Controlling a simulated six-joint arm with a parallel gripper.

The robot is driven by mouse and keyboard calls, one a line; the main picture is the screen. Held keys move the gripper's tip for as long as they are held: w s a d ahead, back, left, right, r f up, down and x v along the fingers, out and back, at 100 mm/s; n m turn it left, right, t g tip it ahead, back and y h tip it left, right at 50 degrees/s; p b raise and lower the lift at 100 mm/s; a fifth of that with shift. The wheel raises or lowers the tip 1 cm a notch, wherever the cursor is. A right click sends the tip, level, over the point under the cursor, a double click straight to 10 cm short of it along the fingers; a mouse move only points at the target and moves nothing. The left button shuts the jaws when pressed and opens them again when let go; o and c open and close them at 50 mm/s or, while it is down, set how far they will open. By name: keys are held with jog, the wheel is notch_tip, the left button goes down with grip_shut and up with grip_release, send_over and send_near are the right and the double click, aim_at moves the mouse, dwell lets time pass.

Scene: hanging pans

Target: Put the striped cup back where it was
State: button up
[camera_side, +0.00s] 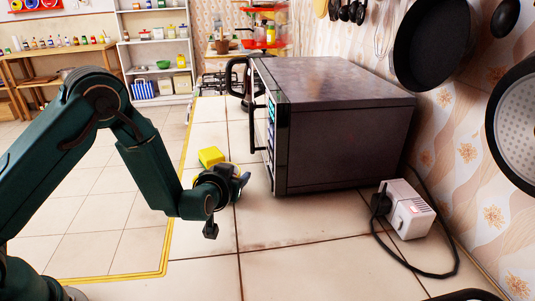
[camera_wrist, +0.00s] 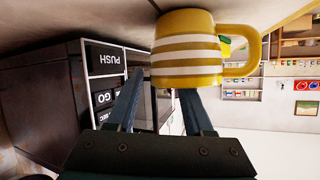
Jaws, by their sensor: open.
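A yellow cup with white stripes stands on the tiled counter. In the side view the cup (camera_side: 210,157) shows as a small yellow shape to the left of the microwave, partly behind my gripper. In the wrist view, which is upside down, the cup (camera_wrist: 186,50) fills the upper middle with its handle to the right. My gripper (camera_side: 240,178) is low over the counter beside the cup. In the wrist view my gripper (camera_wrist: 160,82) has its two fingers apart, pointing toward the cup. I cannot tell whether the fingertips touch it.
The microwave (camera_side: 325,130) stands close to the right of my gripper, its handle and buttons facing it. Pans (camera_side: 440,40) hang on the wall. The front of the counter (camera_side: 300,255) is clear.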

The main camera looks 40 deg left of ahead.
jog(key=s+d+r+m+g+h, duration=0.25)
jog(key=s+d+r+h, duration=0.55)
jog(key=s+d+r, duration=0.4)
jog(key=s+a+g+y, duration=0.1)
jog(key=s+a+g, duration=0.1)
jog(key=s+a, duration=0.2)
jog(key=s+a+g+y, duration=0.1)
jog(key=s+a, duration=0.3)
jog(key=s, duration=0.7)
jog(key=shift+f+m+g, duration=0.3)
jog(key=shift+m+g, duration=0.15)
jog(key=shift+w+a, duration=0.1)
dwell(0.5)
